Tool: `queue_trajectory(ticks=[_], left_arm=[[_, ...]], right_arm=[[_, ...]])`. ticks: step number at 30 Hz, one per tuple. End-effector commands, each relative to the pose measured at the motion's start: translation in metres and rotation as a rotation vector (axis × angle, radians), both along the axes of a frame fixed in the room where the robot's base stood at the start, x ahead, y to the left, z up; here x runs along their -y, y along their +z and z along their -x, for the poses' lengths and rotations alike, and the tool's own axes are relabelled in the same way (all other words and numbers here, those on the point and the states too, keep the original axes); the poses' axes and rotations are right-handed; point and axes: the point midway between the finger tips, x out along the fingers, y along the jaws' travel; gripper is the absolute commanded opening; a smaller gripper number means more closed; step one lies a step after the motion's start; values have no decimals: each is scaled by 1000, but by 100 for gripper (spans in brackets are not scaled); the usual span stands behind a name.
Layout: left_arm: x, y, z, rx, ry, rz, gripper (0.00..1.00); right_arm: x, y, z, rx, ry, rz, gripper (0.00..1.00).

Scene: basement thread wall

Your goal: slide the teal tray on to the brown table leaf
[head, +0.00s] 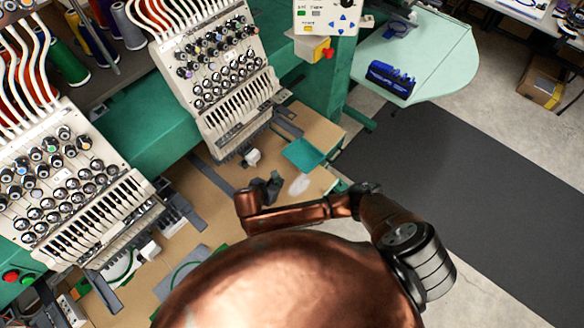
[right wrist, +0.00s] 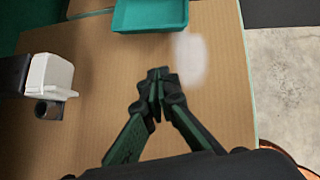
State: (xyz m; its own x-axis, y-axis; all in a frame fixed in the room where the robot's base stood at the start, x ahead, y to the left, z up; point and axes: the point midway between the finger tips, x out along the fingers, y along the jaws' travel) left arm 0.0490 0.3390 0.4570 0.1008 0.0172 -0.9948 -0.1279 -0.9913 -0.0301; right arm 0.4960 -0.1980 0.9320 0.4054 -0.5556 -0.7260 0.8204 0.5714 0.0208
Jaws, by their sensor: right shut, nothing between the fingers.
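The brown leaf (right wrist: 100,60) fills most of that view. My right gripper (head: 272,183) is shut and empty above the leaf, on the near side of the tray and apart from it. Its closed fingertips also show in the right wrist view (right wrist: 158,74). My left gripper is not in view.
A blurry white patch (head: 299,184) lies on the leaf near the tray. A white machine part (right wrist: 50,76) juts in at left. The embroidery heads (head: 222,75) stand close by. A pale green table (head: 425,60) carries a blue rack (head: 390,79). Dark mat (head: 450,170) covers the right floor.

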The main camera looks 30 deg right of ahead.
Motion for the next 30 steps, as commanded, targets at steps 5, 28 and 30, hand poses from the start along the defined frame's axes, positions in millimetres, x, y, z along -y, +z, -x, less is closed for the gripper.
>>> queue_trajectory(ticks=[5,28,30], left_arm=[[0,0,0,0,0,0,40],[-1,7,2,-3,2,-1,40],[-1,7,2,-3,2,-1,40]], right_arm=[[10,-3,-9,-2,20,42,0],[90,-67,-67,-1,18,36,0],[92,-67,-69,-2,18,35,0]])
